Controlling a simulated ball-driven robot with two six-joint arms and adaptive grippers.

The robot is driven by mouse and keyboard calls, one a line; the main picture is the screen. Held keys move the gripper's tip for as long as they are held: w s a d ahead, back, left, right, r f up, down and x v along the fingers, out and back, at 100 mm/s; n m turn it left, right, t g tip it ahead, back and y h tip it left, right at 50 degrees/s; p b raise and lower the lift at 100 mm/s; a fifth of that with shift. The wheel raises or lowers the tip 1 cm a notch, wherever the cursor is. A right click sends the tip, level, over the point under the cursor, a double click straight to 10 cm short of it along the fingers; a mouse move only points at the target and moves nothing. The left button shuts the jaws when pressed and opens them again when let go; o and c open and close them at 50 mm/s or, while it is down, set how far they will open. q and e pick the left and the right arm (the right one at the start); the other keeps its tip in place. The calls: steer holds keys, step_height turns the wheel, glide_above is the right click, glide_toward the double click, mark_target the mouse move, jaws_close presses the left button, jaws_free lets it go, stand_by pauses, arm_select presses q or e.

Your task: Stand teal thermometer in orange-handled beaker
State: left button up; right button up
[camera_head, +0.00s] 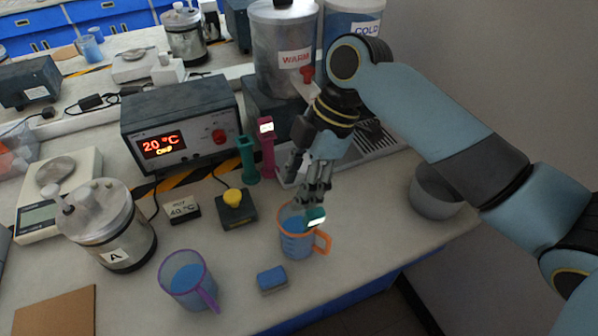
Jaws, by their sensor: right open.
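The orange-handled beaker (294,246) stands near the table's front edge with blue liquid in it and its orange handle to the right. The teal thermometer's head (316,217), with a small pale display, shows at the beaker's right rim. Its lower part is hidden, so I cannot tell how upright it stands. My right gripper (317,195) is open just above the thermometer head, fingers pointing down; I cannot tell whether they touch it. My left gripper is not in view.
A teal holder (247,160) stands beside a magenta one (267,150) with a display on top. A purple-handled beaker (188,280), a blue block (271,280) and a yellow-knobbed box (236,208) are nearby. A grey bowl (436,192) is at right. A control box (182,125) reads 20 °C.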

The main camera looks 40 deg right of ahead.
steer(key=v, duration=1.2)
steer(key=shift+f, duration=0.1)
stand_by(0.5)
